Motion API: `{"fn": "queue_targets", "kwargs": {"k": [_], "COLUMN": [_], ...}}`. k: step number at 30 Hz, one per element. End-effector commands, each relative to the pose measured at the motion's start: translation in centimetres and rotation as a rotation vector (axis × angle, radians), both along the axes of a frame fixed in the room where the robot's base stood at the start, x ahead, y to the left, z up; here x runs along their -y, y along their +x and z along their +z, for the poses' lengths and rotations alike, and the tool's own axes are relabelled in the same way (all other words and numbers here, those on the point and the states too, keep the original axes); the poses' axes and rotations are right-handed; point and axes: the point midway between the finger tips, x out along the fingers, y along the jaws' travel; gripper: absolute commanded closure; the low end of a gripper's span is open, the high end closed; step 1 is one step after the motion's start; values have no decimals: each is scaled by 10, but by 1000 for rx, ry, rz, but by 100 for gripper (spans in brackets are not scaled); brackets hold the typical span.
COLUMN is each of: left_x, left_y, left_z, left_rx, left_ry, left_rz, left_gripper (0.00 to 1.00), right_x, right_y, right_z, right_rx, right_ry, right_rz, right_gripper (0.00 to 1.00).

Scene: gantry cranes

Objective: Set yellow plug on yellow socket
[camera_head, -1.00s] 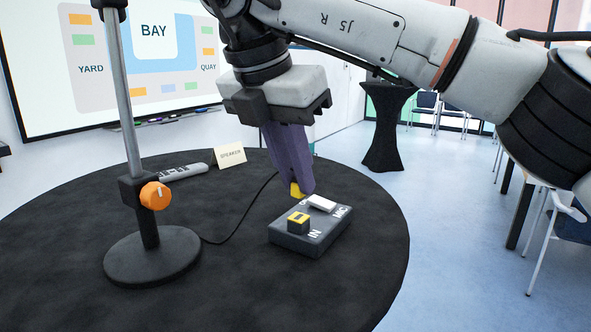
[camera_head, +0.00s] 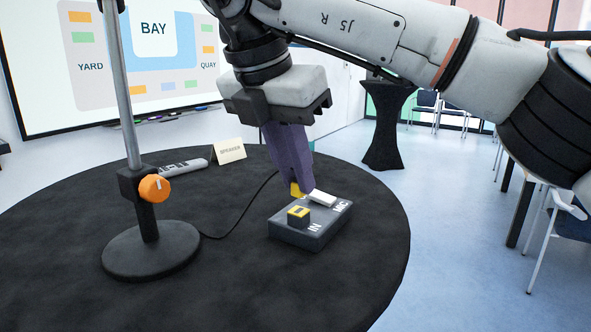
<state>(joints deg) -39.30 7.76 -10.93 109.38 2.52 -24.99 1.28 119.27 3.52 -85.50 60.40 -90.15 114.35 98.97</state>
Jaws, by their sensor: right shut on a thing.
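The yellow plug (camera_head: 297,190) sits at the tips of the purple fingers of my right gripper (camera_head: 297,184). The gripper is shut on it, and the fingers hide most of the plug. The yellow socket (camera_head: 299,212) is a small dark block with a yellow top and a dark slot, on the near left part of a dark grey box (camera_head: 318,232). The plug shows just above and behind the socket in the picture. A gap shows between them, and I cannot tell the exact height. My left gripper is not in view.
The grey box has IN and MIC lettering and a white piece (camera_head: 322,198) beside the plug. A stand with an orange knob (camera_head: 154,188) rises at left on the round black table (camera_head: 240,290).

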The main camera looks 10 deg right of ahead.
Motion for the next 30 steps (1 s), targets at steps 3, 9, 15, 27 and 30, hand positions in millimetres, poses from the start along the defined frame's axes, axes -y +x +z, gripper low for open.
{"fn": "queue_targets", "kwargs": {"k": [3,9,15,27,30], "left_x": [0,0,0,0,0], "left_y": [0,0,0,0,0], "left_z": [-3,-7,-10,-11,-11], "left_rx": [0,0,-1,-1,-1], "left_ry": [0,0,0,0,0], "left_rz": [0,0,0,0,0], "left_gripper": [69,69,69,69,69], "right_x": [0,0,0,0,0], "right_y": [0,0,0,0,0], "right_z": [-3,-7,-11,-12,-12], "right_rx": [0,0,0,0,0], "right_ry": [0,0,0,0,0], "right_rz": [0,0,0,0,0], "right_gripper": [100,100,100,100,100]}}
